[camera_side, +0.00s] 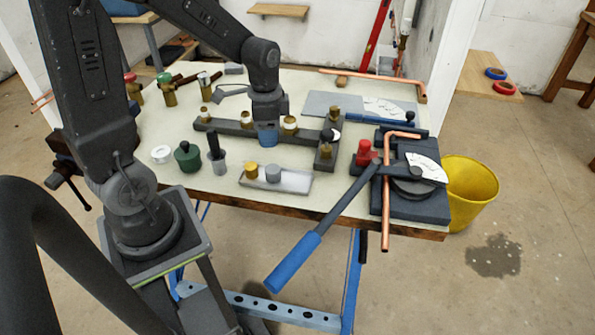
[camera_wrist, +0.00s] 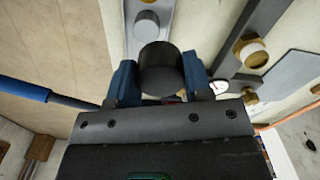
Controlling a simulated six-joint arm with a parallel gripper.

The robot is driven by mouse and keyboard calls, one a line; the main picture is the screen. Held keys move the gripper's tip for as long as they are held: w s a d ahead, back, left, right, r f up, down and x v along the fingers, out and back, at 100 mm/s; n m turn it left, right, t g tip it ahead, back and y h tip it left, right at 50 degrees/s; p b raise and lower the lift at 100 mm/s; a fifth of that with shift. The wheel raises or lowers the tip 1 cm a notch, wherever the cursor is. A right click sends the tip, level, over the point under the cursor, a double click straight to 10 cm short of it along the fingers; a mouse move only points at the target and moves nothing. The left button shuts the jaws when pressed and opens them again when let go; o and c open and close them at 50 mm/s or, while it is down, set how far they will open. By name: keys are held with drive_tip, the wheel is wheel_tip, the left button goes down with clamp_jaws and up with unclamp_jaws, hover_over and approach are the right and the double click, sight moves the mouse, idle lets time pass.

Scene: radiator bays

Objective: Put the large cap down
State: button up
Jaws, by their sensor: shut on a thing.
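My gripper (camera_side: 268,139) is over the workbench, between the dark grey bar and the shallow tray in the side view. In the wrist view my gripper (camera_wrist: 159,78) has its blue fingers shut on a dark, round cap (camera_wrist: 160,68), which I take to be the large cap. It is hidden by the fingers in the side view. The light metal tray (camera_side: 298,184) lies on the bench in front, bearing a brass piece (camera_side: 251,169) and a grey round cap (camera_side: 273,173). That grey cap (camera_wrist: 146,26) also shows beyond the held cap in the wrist view.
The dark bar (camera_side: 222,126) with brass fittings runs close behind my gripper. A green pot (camera_side: 187,156), a grey cup (camera_side: 218,162) with a brush and a white ring (camera_side: 161,154) stand left. A pipe bender (camera_side: 405,190) with a long blue handle stands right.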

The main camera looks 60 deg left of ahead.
hover_over(297, 182)
wheel_tip(297, 182, down, 4)
drive_tip(key=shift+f, duration=2.2)
drive_tip(key=shift+f, duration=0.1)
drive_tip(key=shift+f, duration=0.35)
drive_tip(key=shift+f, duration=0.15)
drive_tip(key=o, duration=1)
drive_tip(key=shift+o, duration=0.2)
